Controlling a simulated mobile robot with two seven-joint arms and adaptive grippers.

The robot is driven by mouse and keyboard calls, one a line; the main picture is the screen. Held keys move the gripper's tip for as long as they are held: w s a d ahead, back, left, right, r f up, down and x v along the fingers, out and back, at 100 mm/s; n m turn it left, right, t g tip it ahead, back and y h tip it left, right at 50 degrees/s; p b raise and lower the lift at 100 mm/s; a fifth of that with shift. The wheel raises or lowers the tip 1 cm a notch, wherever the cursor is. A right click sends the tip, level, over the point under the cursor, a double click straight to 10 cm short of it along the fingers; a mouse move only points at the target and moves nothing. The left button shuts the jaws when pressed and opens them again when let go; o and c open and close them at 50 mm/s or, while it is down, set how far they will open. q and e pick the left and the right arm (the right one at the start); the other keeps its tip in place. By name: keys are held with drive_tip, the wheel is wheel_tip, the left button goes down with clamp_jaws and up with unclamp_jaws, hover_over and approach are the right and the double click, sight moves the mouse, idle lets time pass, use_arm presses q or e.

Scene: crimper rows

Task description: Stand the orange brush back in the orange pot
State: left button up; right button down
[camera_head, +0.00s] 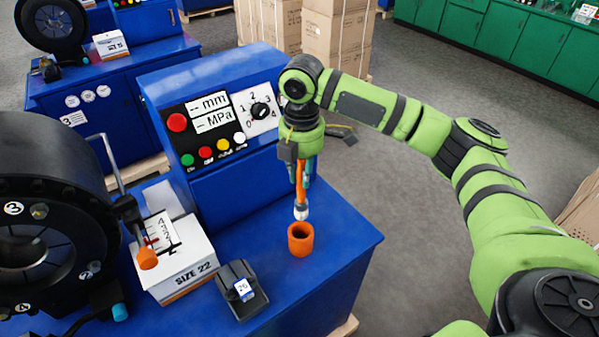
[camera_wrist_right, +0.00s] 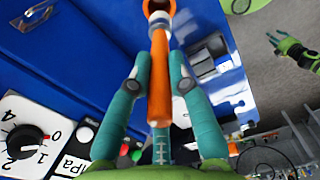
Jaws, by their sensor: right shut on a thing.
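The orange brush (camera_head: 301,188) has an orange handle and a pale head at its lower end. My right gripper (camera_head: 300,170) is shut on the handle and holds it nearly upright, head down. In the right wrist view the handle (camera_wrist_right: 159,85) lies between the two teal fingers. The orange pot (camera_head: 300,240) stands on the blue bench below the brush. The brush head is just above the pot's opening, apart from it in the head view. In the wrist view the pot (camera_wrist_right: 157,7) shows behind the head. My left gripper (camera_wrist_right: 275,42) appears small in the wrist view; its jaws are unclear.
A black block with a label (camera_head: 241,289) sits left of the pot. Further left are a SIZE 22 box (camera_head: 184,275) and a large black crimper (camera_head: 45,215). The control panel (camera_head: 215,120) rises behind. The bench's right edge (camera_head: 365,250) is near the pot.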

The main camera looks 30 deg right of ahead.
drive_tip(key=b, duration=0.2)
hover_over(301, 213)
drive_tip(key=w, duration=0.2)
drive_tip(key=shift+s+d+f, duration=0.1)
drive_tip(key=shift+d+f, duration=0.1)
drive_tip(key=shift+f, duration=1.3)
drive_tip(key=shift+s+d+f, duration=0.1)
drive_tip(key=shift+d+f, duration=0.1)
drive_tip(key=shift+f, duration=1.25)
drive_tip(key=shift+p, duration=0.4)
drive_tip(key=shift+r+p, duration=0.1)
drive_tip(key=shift+p, duration=0.4)
drive_tip(key=shift+f+b, duration=1.2)
drive_tip(key=shift+f, duration=2.95)
drive_tip(key=c, duration=1.1)
unclamp_jaws()
